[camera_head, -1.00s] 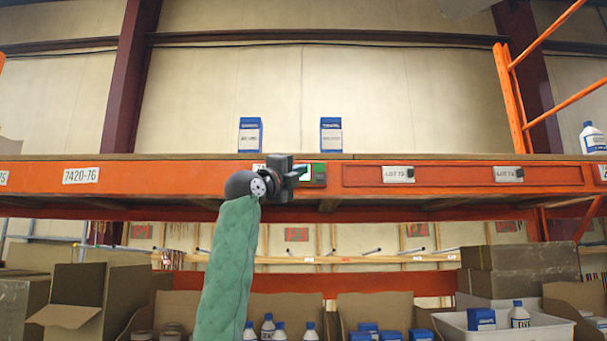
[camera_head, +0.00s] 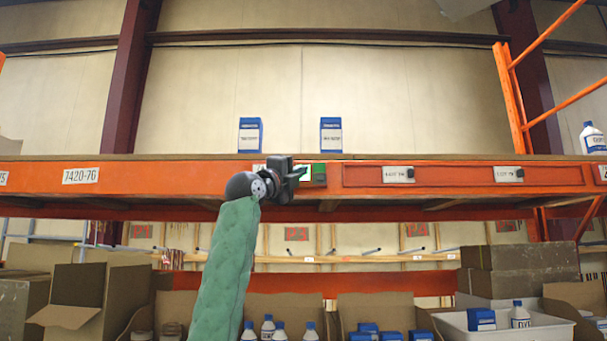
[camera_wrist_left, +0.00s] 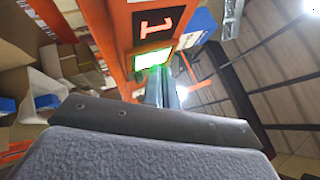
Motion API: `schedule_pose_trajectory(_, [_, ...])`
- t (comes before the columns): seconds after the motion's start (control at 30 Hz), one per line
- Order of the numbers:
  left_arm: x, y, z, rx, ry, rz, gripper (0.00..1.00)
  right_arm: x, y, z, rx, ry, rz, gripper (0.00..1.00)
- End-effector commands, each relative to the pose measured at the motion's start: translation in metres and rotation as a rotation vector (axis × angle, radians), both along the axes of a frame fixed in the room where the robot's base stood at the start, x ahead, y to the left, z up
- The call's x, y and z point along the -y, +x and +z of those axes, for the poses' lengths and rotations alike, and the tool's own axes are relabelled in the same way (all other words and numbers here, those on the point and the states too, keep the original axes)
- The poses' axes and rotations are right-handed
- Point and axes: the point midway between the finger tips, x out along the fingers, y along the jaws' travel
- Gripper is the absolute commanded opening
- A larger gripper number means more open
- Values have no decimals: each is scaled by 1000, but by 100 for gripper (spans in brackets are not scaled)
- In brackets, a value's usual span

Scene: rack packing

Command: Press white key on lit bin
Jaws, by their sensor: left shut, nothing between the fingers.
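In the left wrist view the lit display (camera_wrist_left: 153,59) shows just beyond the fingertips. My left gripper (camera_head: 300,172) is shut and empty, its tips at or very near the module. I cannot tell whether they touch it. The white key is not clearly visible; the gripper covers part of the module. My right gripper is not in view.
The orange beam (camera_head: 140,185) runs across the view. Two blue boxes (camera_head: 250,136) (camera_head: 331,136) stand on the shelf above. Below are cardboard boxes (camera_head: 72,300), white bottles and a white tray (camera_head: 550,333). An orange upright (camera_head: 511,90) stands at right.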

Motion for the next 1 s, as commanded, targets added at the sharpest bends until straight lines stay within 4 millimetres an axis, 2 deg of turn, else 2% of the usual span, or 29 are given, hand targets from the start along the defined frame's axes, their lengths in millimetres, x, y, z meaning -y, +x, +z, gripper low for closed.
schedule_pose_trajectory(1.0, [0, 9, 0, 0, 0, 0, 0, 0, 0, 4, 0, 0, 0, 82])
